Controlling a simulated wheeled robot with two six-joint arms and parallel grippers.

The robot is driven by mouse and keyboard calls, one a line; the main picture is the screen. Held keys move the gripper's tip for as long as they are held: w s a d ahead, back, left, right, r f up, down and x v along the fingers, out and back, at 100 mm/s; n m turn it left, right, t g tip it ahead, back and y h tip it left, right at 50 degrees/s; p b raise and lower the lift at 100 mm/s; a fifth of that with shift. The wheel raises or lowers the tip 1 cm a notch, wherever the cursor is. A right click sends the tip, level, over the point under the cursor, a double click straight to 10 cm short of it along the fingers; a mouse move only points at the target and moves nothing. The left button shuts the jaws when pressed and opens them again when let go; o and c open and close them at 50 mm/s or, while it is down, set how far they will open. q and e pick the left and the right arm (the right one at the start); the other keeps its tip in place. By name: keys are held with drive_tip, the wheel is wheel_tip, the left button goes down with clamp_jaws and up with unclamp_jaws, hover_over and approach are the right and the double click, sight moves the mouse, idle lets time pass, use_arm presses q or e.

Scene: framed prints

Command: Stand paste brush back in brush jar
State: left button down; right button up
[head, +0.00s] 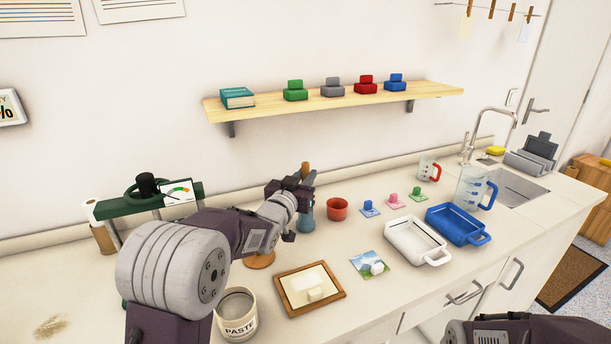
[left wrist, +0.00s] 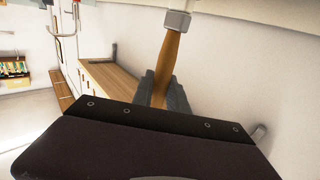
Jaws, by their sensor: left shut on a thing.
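My left gripper (head: 303,188) is shut on the paste brush, over the counter's back part. The brush's brown wooden handle (head: 305,168) sticks up above the fingers. I cannot tell whether the bristles are inside the jar. The paste pot (head: 237,322) stands at the front, left of a framed print (head: 334,299). My right gripper is out of view.
A red cup (head: 337,209) stands close right of the jar. A wooden disc (head: 261,260) lies partly behind my arm. White (head: 402,250) and blue (head: 445,238) trays sit to the right. A shelf (head: 430,92) spans the wall above.

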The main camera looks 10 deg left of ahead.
use_arm(q)
drive_tip(key=shift+f+b, duration=1.55)
drive_tip(key=shift+f, duration=0.5)
drive_tip(key=c, duration=1.2)
unclamp_jaws()
drive_tip(key=shift+c, duration=0.2)
drive_tip(key=s+a, duration=0.1)
drive_tip(key=s, duration=0.8)
drive_tip(key=shift+a, duration=0.35)
